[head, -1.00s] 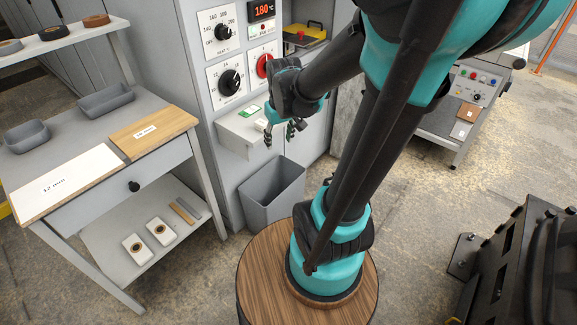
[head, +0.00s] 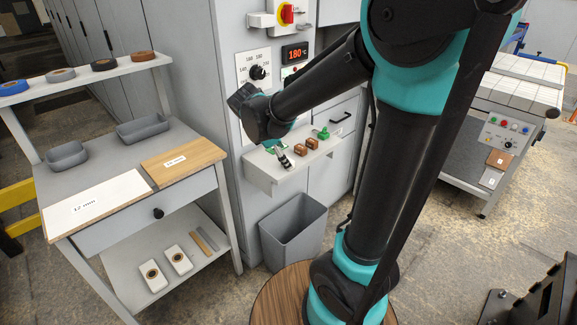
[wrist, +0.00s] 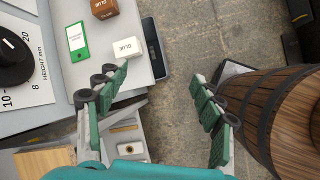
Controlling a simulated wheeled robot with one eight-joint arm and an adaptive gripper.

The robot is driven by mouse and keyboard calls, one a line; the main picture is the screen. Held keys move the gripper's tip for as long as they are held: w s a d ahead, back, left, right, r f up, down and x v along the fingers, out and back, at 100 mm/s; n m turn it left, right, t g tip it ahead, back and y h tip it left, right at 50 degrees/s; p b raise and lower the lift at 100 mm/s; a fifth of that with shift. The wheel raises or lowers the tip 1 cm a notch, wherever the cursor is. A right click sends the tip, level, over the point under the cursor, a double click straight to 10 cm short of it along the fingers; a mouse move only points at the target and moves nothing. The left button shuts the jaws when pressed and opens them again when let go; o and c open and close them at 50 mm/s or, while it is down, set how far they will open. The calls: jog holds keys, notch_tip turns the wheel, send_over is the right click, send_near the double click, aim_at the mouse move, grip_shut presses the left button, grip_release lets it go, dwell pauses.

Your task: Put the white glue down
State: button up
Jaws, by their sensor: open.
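The white glue (wrist: 128,48) is a small white block with a GLUE label. In the wrist view it sits on the grey ledge (wrist: 148,20) of the cabinet, near the ledge's edge. I cannot make it out in the head view, where my gripper is in front. My gripper (wrist: 160,76) is open, with nothing between its fingers. Its left finger is close beside the white glue; I cannot tell whether they touch. The right finger is over the floor. In the head view my gripper (head: 278,152) is at the ledge's left part (head: 262,170).
A grey bin (head: 292,232) stands below. A side table with boards (head: 95,203) is at left.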

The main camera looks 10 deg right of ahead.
jog(key=w+a+r+n+h, duration=0.2)
jog(key=w+a+r+n, duration=0.2)
jog(key=a+n, duration=0.15)
jog(key=shift+t, duration=0.3)
jog(key=x, duration=1.3)
jog(key=shift+a, duration=0.15)
jog(key=shift+a+x, duration=0.25)
jog(key=shift+x, duration=2.35)
jog(key=shift+f, duration=0.2)
jog(key=shift+c, duration=0.3)
jog(key=c, duration=1.3)
jog(key=shift+r, duration=0.15)
